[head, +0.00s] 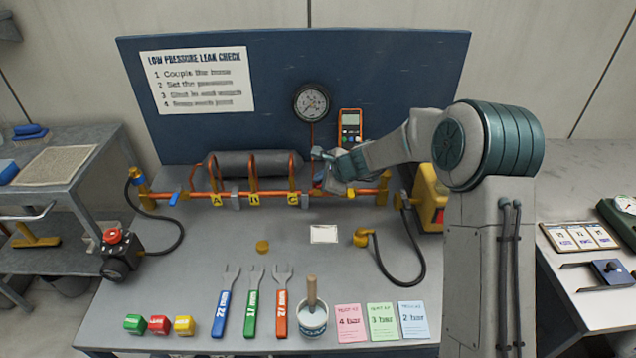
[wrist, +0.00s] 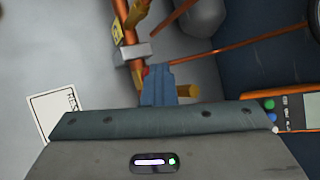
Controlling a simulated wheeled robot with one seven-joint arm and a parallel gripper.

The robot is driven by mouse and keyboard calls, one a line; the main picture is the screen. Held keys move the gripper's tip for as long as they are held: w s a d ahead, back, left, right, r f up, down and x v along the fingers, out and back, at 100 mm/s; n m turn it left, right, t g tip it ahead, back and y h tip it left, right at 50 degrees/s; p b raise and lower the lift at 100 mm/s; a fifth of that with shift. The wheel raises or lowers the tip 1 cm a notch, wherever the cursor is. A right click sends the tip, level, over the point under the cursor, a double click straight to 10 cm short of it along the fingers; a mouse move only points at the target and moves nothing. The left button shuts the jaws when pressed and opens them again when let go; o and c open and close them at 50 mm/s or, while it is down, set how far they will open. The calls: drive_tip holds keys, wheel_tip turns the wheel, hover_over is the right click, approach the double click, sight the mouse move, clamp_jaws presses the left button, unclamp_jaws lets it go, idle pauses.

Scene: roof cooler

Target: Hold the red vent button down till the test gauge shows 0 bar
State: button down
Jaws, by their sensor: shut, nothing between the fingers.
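The round test gauge (head: 311,102) with a dark rim hangs on the blue back board in the head view. Its needle reading is too small to make out. My gripper (head: 328,184) is shut and empty, low over the orange pipe run right of the label C. In the wrist view, the closed fingertips (wrist: 157,84) are at the pipe beside a grey clamp. A small red spot, seemingly the vent button (wrist: 145,71), shows right at the fingertips. Most of it is hidden, and I cannot tell whether it is pressed. In the head view my gripper hides that spot.
A grey cylinder (head: 255,163) lies behind the pipes. An orange handheld meter (head: 350,126) is on the board. Several wrenches, a pot (head: 312,318) with a brush and coloured cards lie along the front.

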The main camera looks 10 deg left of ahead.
idle(0.6)
drive_tip(key=shift+r+p, duration=0.75)
drive_tip(key=shift+r, duration=0.15)
wheel_tip(320, 180, up, 5)
drive_tip(key=p, duration=0.4)
drive_tip(key=shift+d, duration=0.1)
idle(1.5)
